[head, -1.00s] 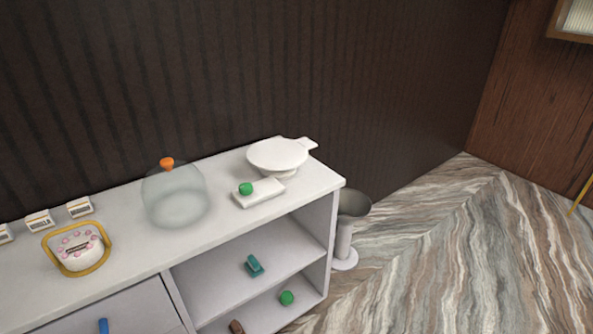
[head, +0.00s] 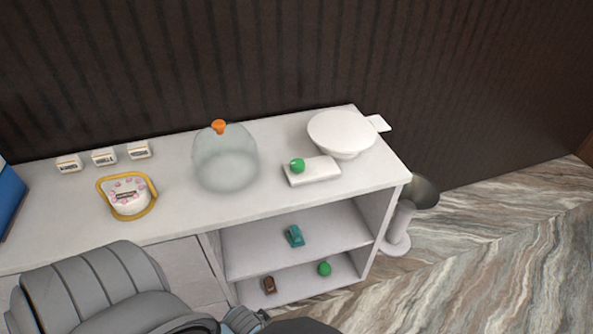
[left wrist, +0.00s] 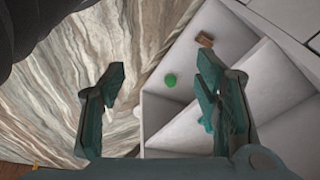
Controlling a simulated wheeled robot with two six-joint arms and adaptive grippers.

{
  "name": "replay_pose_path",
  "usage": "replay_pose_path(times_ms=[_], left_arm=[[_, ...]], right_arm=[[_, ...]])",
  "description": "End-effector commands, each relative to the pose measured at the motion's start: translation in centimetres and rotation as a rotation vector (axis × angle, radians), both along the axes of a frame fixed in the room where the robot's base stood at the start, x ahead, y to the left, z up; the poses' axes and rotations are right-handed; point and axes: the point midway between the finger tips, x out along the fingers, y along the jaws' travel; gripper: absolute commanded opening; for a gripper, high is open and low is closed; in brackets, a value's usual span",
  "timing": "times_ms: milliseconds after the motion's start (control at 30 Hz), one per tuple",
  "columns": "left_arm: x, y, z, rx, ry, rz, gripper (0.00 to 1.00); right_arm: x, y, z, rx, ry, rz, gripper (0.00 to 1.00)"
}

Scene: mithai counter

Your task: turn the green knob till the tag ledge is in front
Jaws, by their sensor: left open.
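The green knob (head: 297,166) is a small ball on a white block (head: 312,171) near the right end of the counter top. Just behind it stands a round white turntable-like dish (head: 342,132) on a short foot. A flat white tab, which looks like the tag ledge (head: 379,123), sticks out from the dish's right side, away from the counter's front. My left gripper (left wrist: 161,70) is open and empty in the left wrist view, above the floor and open shelves, apart from the knob. In the head view its arm comes in at the lower left. My right gripper is not in view.
A glass dome with an orange handle (head: 219,127), a cake in a gold-rimmed holder (head: 130,196) and small label cards (head: 104,157) share the counter (head: 205,222). The shelves hold a teal object (head: 294,236), a green ball (head: 324,268) and a brown piece (head: 270,285).

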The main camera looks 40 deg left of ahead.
Motion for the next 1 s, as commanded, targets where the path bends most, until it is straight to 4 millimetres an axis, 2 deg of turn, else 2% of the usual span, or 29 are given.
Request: replay_pose_path(times_ms=[33, 267, 333, 367, 467, 633, 767, 867, 900, 1000], left_arm=[[0.7, -0.2, 2.6, 0.001, -0.017, -0.003, 0.57], [2.7, -0.9, 13.5, 0.003, -0.066, -0.035, 0.57], [4.3, -0.9, 17.7, 0.005, -0.087, -0.083, 0.57], [5.6, -0.6, 18.8, 0.009, -0.089, -0.122, 0.57], [9.3, 0.6, 19.6, 0.018, -0.072, -0.214, 0.57], [16.3, 4.3, 21.5, 0.034, -0.049, -0.319, 0.57], [21.7, 8.3, 25.0, 0.033, -0.045, -0.361, 0.57], [25.4, 11.8, 29.4, 0.013, -0.061, -0.375, 0.57], [26.7, 13.3, 31.6, -0.001, -0.075, -0.376, 0.57], [28.9, 16.4, 36.8, -0.046, -0.119, -0.376, 0.57]], right_arm=[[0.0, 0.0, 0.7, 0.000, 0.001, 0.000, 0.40], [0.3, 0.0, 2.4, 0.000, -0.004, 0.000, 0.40], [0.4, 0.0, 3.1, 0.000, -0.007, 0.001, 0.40], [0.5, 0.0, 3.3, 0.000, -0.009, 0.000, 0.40], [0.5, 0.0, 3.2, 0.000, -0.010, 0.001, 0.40], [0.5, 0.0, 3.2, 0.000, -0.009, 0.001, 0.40], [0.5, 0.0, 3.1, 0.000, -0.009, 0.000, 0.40], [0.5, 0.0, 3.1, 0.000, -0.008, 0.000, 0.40], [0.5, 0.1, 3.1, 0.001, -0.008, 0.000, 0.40], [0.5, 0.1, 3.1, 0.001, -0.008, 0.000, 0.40]])
